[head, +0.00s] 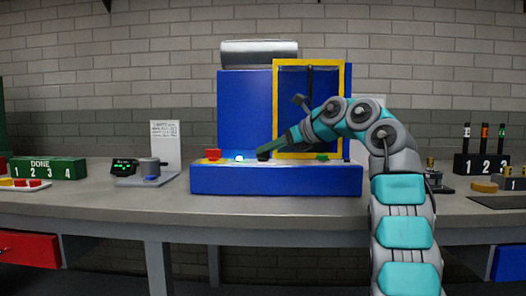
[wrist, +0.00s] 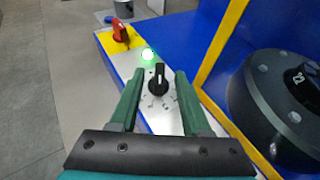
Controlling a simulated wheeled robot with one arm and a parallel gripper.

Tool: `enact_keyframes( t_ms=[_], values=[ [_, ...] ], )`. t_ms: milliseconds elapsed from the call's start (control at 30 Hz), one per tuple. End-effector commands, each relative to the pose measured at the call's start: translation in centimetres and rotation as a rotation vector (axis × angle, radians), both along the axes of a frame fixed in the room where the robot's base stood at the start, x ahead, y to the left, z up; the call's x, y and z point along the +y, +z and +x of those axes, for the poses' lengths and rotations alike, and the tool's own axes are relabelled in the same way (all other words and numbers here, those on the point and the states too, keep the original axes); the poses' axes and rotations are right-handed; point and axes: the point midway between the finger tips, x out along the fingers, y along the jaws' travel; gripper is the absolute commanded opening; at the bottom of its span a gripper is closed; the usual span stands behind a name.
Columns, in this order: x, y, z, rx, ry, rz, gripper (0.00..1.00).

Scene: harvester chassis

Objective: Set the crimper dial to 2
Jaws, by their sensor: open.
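The crimper is a blue machine (head: 275,180) on the bench, with a yellow-framed guard (head: 345,85). Its dial (wrist: 158,80) is a black knob with a white pointer mark, on a light panel with small markings around it. The pointer faces roughly up in the wrist view; I cannot read the markings. My gripper (wrist: 158,82) is open, its green fingers either side of the knob in that view, with gaps showing. I cannot tell how far above the panel the fingertips are. In the head view my gripper (head: 284,144) is just right of the black knob (head: 263,154).
A red switch (wrist: 120,32) on a yellow plate and a lit green lamp (wrist: 148,54) lie beyond the dial. A dark drum with white digits (wrist: 290,105) stands right, behind the yellow frame edge.

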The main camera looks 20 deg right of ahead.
Motion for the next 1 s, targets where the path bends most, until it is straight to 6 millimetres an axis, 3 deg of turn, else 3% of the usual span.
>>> enact_keyframes(
  t_ms=[200,467,900,1000],
  values=[
    [1.4,-1.0,1.9,0.001,0.001,0.001,0.47],
    [1.6,-1.1,2.1,-0.001,0.000,0.001,0.47],
    [1.6,-1.0,2.1,-0.002,-0.001,0.001,0.00],
    [1.6,-1.0,2.1,-0.002,-0.001,0.001,0.00]
  ],
)
